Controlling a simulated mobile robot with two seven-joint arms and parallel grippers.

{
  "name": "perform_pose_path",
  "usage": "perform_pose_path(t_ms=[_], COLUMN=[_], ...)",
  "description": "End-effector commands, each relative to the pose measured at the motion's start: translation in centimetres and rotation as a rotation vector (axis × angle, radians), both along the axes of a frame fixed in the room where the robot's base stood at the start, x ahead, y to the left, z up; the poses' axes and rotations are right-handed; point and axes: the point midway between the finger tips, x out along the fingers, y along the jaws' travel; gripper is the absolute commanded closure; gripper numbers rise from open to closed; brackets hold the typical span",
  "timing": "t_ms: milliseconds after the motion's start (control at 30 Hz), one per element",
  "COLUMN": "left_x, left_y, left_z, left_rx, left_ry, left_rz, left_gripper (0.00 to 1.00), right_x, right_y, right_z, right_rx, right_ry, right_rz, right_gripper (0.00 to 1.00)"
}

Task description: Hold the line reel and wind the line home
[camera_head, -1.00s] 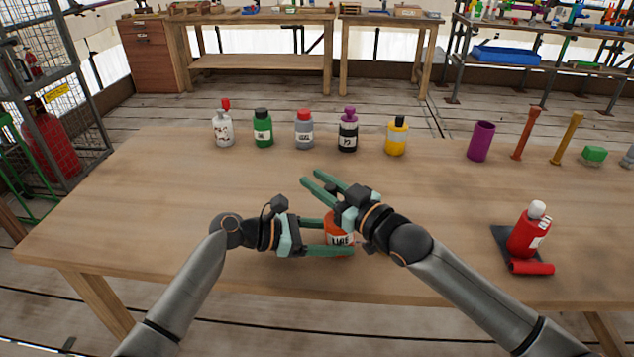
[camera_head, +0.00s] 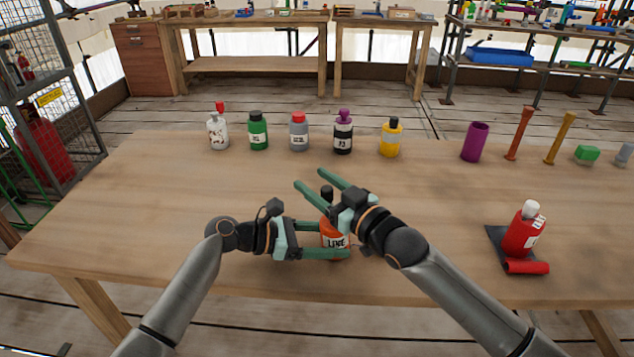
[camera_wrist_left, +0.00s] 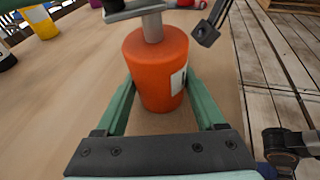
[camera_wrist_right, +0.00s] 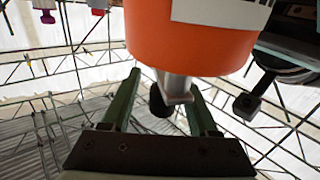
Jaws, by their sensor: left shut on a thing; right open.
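The line reel (camera_head: 336,241) is an orange cylinder with a white label reading LINE, upright near the table's front middle. My left gripper (camera_head: 337,240) is shut around its body from the left; its two green fingers also flank the reel in the left wrist view (camera_wrist_left: 157,70). A grey shaft (camera_wrist_left: 153,27) rises from the reel's top to a crank arm (camera_wrist_left: 140,10). My right gripper (camera_head: 310,178) is open above the reel. The crank's black knob (camera_head: 327,192) shows between its spread fingers, also in the right wrist view (camera_wrist_right: 160,102). Contact with the fingers cannot be told.
Several bottles stand along the table's back, including a yellow one (camera_head: 391,138). A red bottle (camera_head: 523,230) stands on a dark mat at right, beside a red cylinder (camera_head: 527,267). The left table is clear.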

Motion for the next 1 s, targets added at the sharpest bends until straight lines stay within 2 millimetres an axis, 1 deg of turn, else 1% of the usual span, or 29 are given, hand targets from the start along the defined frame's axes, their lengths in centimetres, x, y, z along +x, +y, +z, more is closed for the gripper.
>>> perform_pose_path(t_ms=[167, 267, 367, 700, 833, 1000], left_x=[0.0, 0.0, 0.0, 0.0, 0.0, 0.0], left_y=[0.1, 0.1, 0.0, 0.0, 0.0, 0.0], left_z=[-0.1, -0.1, -0.1, 0.0, 0.0, 0.0], left_rx=[0.002, 0.002, 0.002, 0.001, 0.001, 0.001], left_ry=[0.000, 0.000, 0.000, 0.000, 0.000, 0.000], left_rz=[0.001, 0.001, 0.001, 0.001, 0.001, 0.001], left_gripper=[0.60, 0.60, 0.60, 0.60, 0.60, 0.60], right_x=[-0.3, -1.0, -2.1, -6.7, -7.8, -8.5], right_y=[-0.3, -1.0, -2.1, -6.6, -7.8, -8.4], right_z=[-0.1, -0.2, -0.2, -0.3, -0.3, -0.2], right_rx=[-0.001, -0.001, -0.002, -0.003, -0.001, 0.000], right_ry=[0.002, 0.002, 0.002, 0.001, 0.001, 0.000], right_rz=[0.000, 0.000, -0.001, -0.001, -0.001, 0.000], right_gripper=[0.40, 0.40, 0.40, 0.40, 0.40, 0.40])
